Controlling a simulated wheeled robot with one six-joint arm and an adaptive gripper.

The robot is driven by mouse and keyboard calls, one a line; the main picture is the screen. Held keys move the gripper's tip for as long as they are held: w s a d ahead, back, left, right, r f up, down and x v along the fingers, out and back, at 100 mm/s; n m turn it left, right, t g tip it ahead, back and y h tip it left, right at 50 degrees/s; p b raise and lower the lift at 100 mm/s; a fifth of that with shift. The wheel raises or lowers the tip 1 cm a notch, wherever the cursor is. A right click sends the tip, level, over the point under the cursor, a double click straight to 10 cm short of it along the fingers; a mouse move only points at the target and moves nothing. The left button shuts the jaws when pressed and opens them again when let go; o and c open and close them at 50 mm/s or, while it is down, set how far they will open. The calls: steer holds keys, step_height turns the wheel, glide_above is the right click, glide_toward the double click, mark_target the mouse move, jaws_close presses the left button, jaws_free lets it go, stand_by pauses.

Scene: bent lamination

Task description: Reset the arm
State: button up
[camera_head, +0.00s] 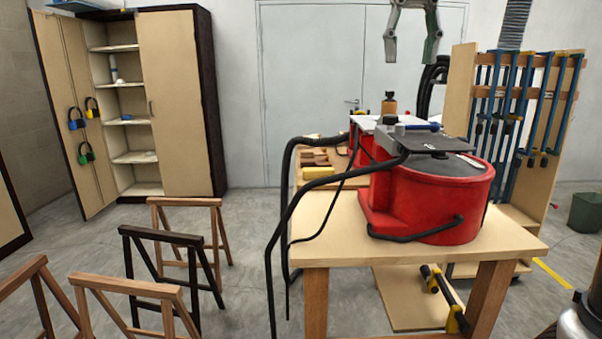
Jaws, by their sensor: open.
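My gripper (411,52) hangs at the top of the head view, right of the middle, with its fingers pointing down. The fingers are apart and nothing shows between them. In the picture it is above the red machine (430,195) and in front of the grey double door. Most of my arm is out of the frame above.
The red machine with black hoses (283,215) stands on a wooden table (330,240). A clamp rack (530,120) is at the right. Wooden trestles (130,287) stand at the lower left, and an open cabinet (180,105) behind them. Floor between is clear.

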steer(key=s+d+f+t, duration=0.1)
steer(key=s+d+f, duration=0.4)
steer(key=f, duration=0.4)
steer(key=s+d+f+n+t, duration=0.1)
steer(key=s+d+f+t, duration=0.1)
steer(key=s+d+f, duration=0.2)
steer(key=s+d+f+t, duration=0.1)
steer(key=s+d+f, duration=0.4)
steer(key=s+f, duration=0.4)
step_height(320, 180, down, 6)
steer(key=shift+s+d+r+n, duration=0.2)
steer(key=shift+s+d+n, duration=0.05)
steer(key=shift+d+n, duration=0.1)
